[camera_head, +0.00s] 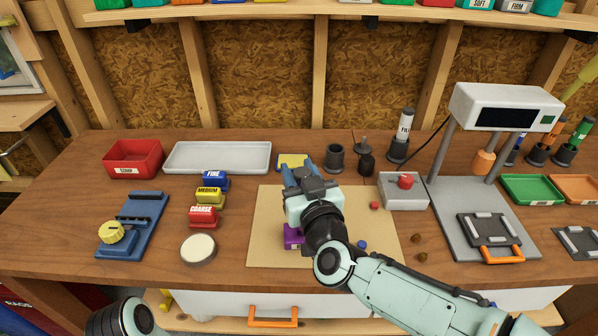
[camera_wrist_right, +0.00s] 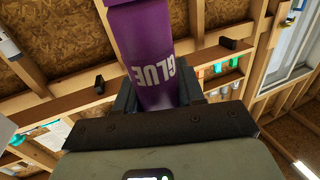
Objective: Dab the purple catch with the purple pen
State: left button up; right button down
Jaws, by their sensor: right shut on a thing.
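The purple pen (camera_wrist_right: 152,55), with the white word GLUE, is between the jaws of my right gripper (camera_wrist_right: 157,92) in the wrist view. In the head view my right gripper (camera_head: 308,176) is over the back part of the tan mat, pointing toward the wall, and the pen is hidden there. A purple block-like piece (camera_head: 292,238), which looks like the purple catch, lies on the mat in front of the gripper, partly hidden by my right wrist. Part of my left arm shows at the bottom left, but its gripper does not.
The tan mat (camera_head: 265,215) lies mid-bench, with a blue bit (camera_head: 362,244) and a red bit (camera_head: 374,205) at its right. Colored blocks (camera_head: 203,217) and a white tray (camera_head: 218,157) are left. A grey box with red button (camera_head: 404,192) and a machine (camera_head: 507,107) stand right.

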jog(key=shift+f+b, duration=1)
jog(key=shift+f, duration=0.45)
dwell(0.3)
jog(key=shift+r+p, duration=0.6)
jog(key=shift+r, duration=0.15)
dwell(0.3)
